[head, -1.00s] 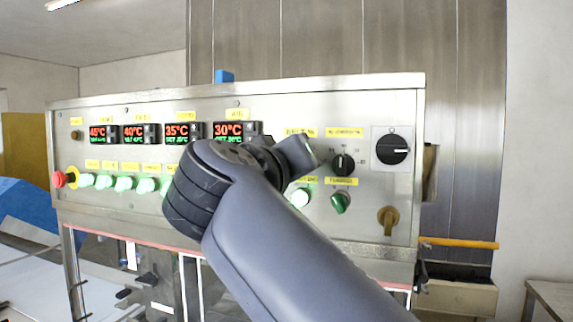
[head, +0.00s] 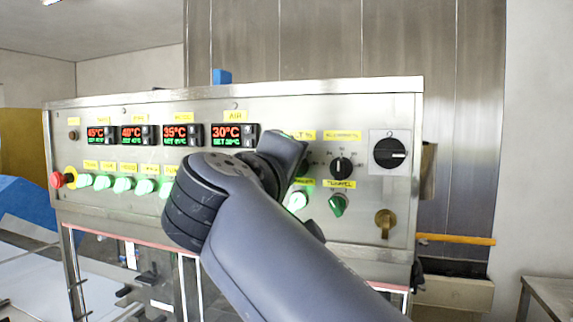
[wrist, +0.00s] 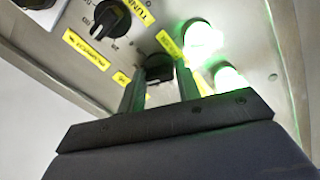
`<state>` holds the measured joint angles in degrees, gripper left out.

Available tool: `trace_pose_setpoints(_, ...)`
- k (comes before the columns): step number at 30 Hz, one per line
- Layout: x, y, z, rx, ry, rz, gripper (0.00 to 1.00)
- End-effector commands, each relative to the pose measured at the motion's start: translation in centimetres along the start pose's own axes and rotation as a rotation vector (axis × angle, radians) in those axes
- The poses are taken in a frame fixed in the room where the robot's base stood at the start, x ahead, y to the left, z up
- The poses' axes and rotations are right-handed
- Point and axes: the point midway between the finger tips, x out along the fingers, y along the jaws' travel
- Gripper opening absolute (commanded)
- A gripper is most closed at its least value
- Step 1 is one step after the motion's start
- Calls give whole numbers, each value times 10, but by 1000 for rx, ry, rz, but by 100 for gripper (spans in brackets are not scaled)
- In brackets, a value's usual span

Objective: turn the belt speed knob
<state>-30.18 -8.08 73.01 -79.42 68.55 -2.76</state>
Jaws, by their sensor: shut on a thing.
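The belt speed knob (wrist: 158,68) is a black dial on the steel panel, seen between my fingers in the wrist view. My gripper (wrist: 160,80) is shut on it, one finger on each side. In the head view my gripper (head: 288,150) is up against the panel below the partly covered yellow belt label (head: 302,135). It hides the knob there.
The panel (head: 330,105) carries a black dial (head: 341,168) to the right, a green switch (head: 338,205) below it and a large black rotary switch (head: 390,153). Lit green buttons (head: 123,185) and a red emergency stop (head: 57,180) are at left.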

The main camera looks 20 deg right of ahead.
Motion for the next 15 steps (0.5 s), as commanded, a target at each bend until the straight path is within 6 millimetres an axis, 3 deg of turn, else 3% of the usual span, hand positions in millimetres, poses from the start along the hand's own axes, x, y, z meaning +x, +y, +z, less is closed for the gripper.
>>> trace_pose_setpoints(15, 0, 0, 0, -76, 2, 0, 9)
